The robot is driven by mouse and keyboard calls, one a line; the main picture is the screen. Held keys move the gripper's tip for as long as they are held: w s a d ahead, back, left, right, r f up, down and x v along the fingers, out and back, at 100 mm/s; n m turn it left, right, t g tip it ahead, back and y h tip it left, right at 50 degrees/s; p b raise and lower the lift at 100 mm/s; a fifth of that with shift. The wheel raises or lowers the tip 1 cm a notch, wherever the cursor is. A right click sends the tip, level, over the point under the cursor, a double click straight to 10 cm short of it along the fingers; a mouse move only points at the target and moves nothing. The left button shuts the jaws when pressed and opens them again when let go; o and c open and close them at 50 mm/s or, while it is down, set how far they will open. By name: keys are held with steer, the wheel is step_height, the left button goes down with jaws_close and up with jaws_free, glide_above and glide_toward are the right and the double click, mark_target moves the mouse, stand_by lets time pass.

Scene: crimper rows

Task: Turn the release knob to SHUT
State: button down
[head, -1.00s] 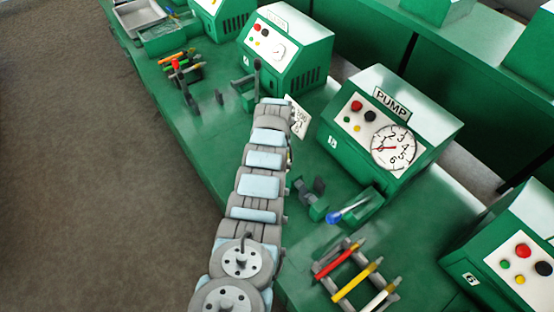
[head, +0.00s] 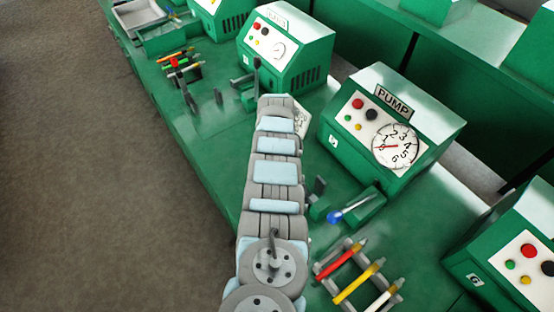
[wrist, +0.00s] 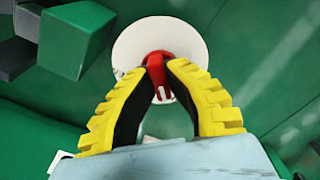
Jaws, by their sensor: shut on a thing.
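The red release knob (wrist: 157,66) sits at the middle of a round white plate (wrist: 150,40) in the wrist view. The two yellow ridged fingers of my gripper (wrist: 161,72) close on the knob from both sides at their tips. Any marking on the plate cannot be read. In the head view my arm hides the knob and gripper; part of a white plate (head: 301,118) shows beside the arm's far end.
The green pump unit (head: 385,120) with its gauge stands right of my arm. A blue-tipped lever (head: 335,216) and a rack of red, yellow and white tools (head: 362,278) are nearer. Another green unit (head: 285,55) stands beyond. Grey and green blocks (wrist: 75,38) are close to the left finger.

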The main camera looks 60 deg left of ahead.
stand_by(0.4)
steer(key=c, duration=1.1)
jaws_free()
steer(key=shift+r, duration=6)
